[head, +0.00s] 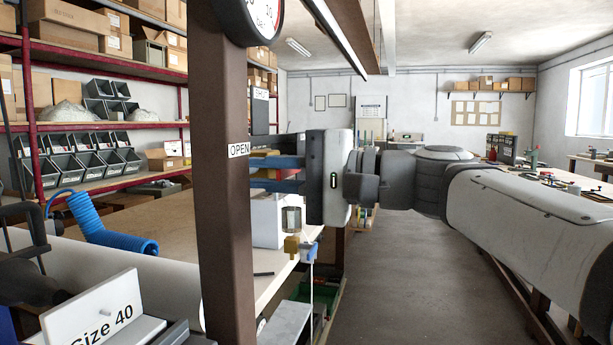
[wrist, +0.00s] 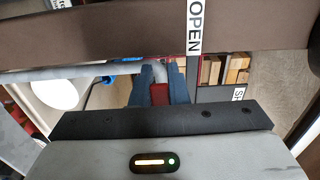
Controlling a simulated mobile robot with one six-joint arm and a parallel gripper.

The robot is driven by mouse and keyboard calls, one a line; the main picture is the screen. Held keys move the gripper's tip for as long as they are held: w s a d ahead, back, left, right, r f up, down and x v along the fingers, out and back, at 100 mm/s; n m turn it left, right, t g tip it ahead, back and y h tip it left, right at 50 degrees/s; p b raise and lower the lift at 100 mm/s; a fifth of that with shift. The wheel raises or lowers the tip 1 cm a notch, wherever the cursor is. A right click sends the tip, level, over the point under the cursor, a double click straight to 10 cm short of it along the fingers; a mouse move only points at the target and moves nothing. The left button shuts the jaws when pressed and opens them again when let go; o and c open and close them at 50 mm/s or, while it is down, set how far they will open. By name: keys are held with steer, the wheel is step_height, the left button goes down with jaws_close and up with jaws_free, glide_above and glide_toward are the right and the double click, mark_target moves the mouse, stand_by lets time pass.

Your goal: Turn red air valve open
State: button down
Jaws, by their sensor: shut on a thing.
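The red valve handle (wrist: 159,94) shows in the wrist view between the two blue fingers of my gripper (wrist: 160,82). The fingers are shut on it. A grey curved pipe (wrist: 157,71) runs just beyond the handle. In the head view my gripper (head: 255,174) reaches in from the right, beside the brown post (head: 222,220). The post hides the area left of the fingertips, and I cannot make out the handle there. An OPEN label (head: 238,150) is on the post and also shows in the wrist view (wrist: 195,27).
A pressure gauge (head: 262,12) is at the top of the post. A workbench (head: 165,238) with a blue coiled hose (head: 105,228) lies behind it. Shelves with boxes and bins stand at left. The floor (head: 415,270) at right is open.

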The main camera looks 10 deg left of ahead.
steer(key=c, duration=1.6)
jaws_free()
steer(key=shift+s+a, duration=0.1)
steer(key=shift+a, duration=0.1)
steer(key=shift+o, duration=1)
steer(key=shift+d, duration=0.1)
steer(key=shift+s+d+p, duration=0.15)
steer(key=shift+d+p, duration=0.05)
steer(key=shift+d, duration=1.75)
steer(key=shift+s+d+p, duration=0.15)
steer(key=shift+d, duration=1.75)
